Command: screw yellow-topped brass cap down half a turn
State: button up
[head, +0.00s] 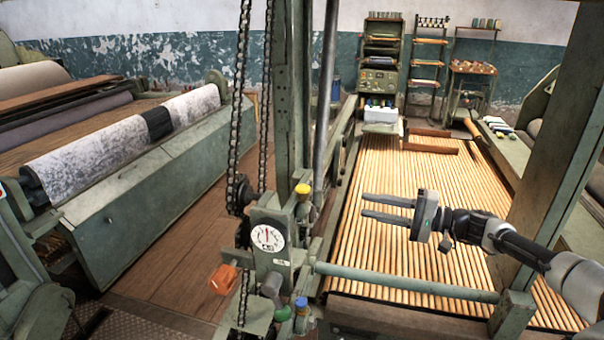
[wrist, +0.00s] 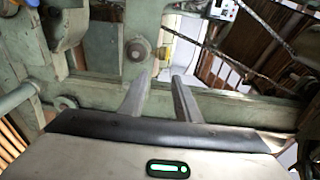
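The yellow-topped brass cap (head: 302,191) stands upright on the green machine frame, right of the chain and above the dial gauge, in the head view. My gripper (head: 366,205) is to the right of the cap, over the slatted bed, with its fingers pointing left towards it and a clear gap between. The two fingers are apart with nothing between them. In the wrist view my gripper (wrist: 160,80) is also open and empty. A small yellow patch (wrist: 164,53) beyond the fingertips may be the cap, but it is partly hidden and too small to be sure.
A white dial gauge (head: 268,237), an orange knob (head: 222,279), a blue-topped cap (head: 301,303) and a green-topped cap (head: 282,314) sit lower on the machine. A chain (head: 237,110) and upright post crowd the cap's left. A green rail (head: 405,281) crosses below my gripper.

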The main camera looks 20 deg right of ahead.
jog(key=p, duration=0.1)
send_near(303, 191)
jog(key=w+a+f, duration=0.1)
jog(key=w+a, duration=0.4)
jog(key=w, duration=0.1)
jog(key=shift+w+f+y, duration=0.2)
jog(key=shift+w+y, duration=0.1)
jog(key=shift+d, duration=0.1)
grip_shut()
